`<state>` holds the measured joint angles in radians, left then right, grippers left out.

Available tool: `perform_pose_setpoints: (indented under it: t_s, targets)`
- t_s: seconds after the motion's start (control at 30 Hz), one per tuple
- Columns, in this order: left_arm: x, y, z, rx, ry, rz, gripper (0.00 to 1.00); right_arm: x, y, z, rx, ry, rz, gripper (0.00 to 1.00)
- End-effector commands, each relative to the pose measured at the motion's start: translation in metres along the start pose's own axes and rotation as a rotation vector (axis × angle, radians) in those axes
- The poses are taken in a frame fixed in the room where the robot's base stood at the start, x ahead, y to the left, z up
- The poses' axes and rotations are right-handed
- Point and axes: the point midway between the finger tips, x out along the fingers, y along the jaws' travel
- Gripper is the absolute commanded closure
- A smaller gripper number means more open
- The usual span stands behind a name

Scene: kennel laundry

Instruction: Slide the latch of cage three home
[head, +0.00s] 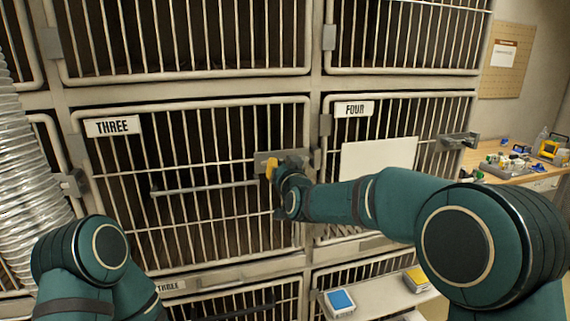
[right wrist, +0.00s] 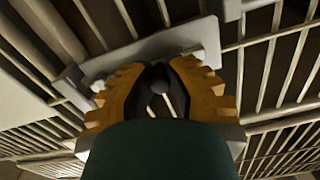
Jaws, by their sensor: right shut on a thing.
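Cage three (head: 200,168) is a barred door under a label reading THREE (head: 113,126), and it looks closed against the frame. Its grey latch plate (head: 262,156) is at the door's right edge, partly hidden behind my right gripper (head: 272,168). In the right wrist view the yellow-padded fingers (right wrist: 158,84) are closed around a small dark knob (right wrist: 158,79) in front of the grey latch plate (right wrist: 140,58). The head view does not show clearly how far the bolt reaches toward the frame post. My left arm is at the lower left; its gripper is out of view.
Cage four (head: 400,180) is to the right, with a white panel (head: 378,165) and its own latch (head: 458,141). A ribbed hose (head: 30,180) hangs at the left. A cluttered bench is far right.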

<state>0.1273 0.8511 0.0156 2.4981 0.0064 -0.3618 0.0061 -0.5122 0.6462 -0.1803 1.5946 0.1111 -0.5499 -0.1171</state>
Motion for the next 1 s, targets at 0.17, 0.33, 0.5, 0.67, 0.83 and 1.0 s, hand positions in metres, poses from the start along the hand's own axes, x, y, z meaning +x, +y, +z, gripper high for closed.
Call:
perform_pose_setpoints:
  t_s: [0.17,0.33,0.5,0.67,0.83,1.0]
  targets:
    - [0.005,-0.002,0.001,0.0,0.0,0.0,0.53,0.0,0.008,-0.002,0.0,0.005,0.003,1.0]
    - [0.009,-0.003,0.001,0.0,0.0,0.0,0.53,0.0,0.014,-0.003,0.0,0.004,0.002,1.0]
    - [0.013,-0.005,0.001,0.0,0.0,0.0,0.53,0.0,0.02,-0.005,0.0,0.006,0.003,1.0]
    - [0.017,-0.006,0.002,0.0,0.0,0.0,0.53,0.0,0.026,-0.006,0.001,0.006,0.003,1.0]
    - [0.018,-0.007,0.002,0.0,0.0,0.0,0.53,0.0,0.029,-0.007,0.001,0.005,0.002,1.0]
    - [0.018,-0.007,0.002,0.0,0.0,0.0,0.53,0.0,0.028,-0.007,0.001,0.004,0.002,0.52]
